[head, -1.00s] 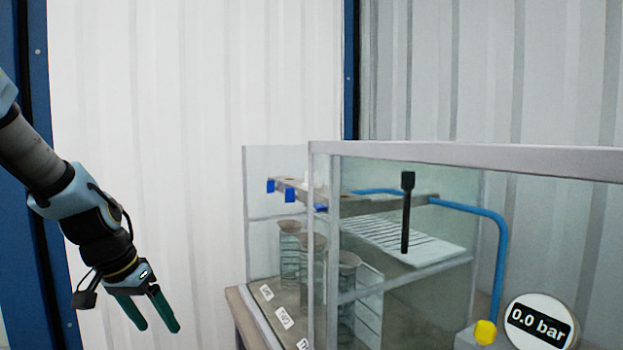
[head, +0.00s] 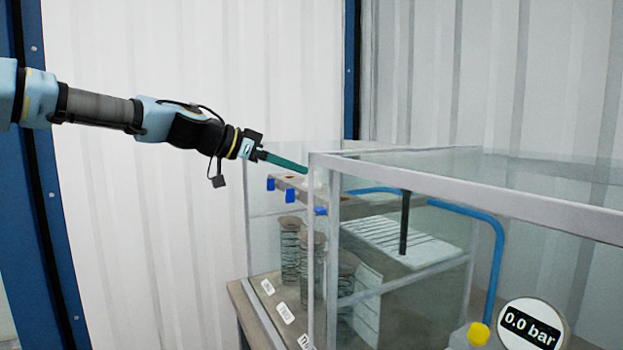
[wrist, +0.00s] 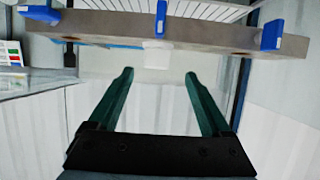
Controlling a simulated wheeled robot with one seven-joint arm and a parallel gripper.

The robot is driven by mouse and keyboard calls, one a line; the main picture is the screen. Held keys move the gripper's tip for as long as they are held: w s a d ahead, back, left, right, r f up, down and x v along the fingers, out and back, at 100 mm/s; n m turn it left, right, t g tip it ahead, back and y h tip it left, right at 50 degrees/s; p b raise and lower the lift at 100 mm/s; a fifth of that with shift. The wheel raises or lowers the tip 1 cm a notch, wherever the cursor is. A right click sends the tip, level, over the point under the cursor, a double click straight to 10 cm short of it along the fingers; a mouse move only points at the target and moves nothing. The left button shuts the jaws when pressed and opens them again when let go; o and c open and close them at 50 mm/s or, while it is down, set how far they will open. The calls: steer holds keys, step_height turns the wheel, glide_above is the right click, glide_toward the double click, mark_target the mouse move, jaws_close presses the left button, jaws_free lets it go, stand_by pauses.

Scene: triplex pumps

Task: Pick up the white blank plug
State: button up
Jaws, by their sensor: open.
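The white blank plug (wrist: 156,55) shows in the wrist view as a small pale block at the edge of the grey bar (wrist: 110,24). My gripper (wrist: 159,75) is open and empty. In the wrist view the plug lies just beyond the fingertips, centred on the gap between them and apart from both. In the head view my gripper (head: 300,166) reaches in from the left, with its green fingers just above the bar inside the glass enclosure. There the tank's frame and the fingers make the plug hard to make out.
Blue valve handles (wrist: 161,17) stick out along the bar, one of them close to the plug. A glass enclosure with a pale frame (head: 480,194) stands close to the fingers. A gauge (head: 532,334) reads 0.0 bar.

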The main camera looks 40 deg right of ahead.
steer(key=p+x, duration=0.2)
steer(key=x, duration=0.1)
steer(key=p+x, duration=0.1)
steer(key=x, duration=0.1)
steer(key=shift+s+d, duration=0.15)
steer(key=shift+s, duration=0.2)
steer(key=shift+d+f, duration=0.2)
steer(key=shift+f, duration=0.05)
steer(key=shift+c, duration=0.2)
jaws_close()
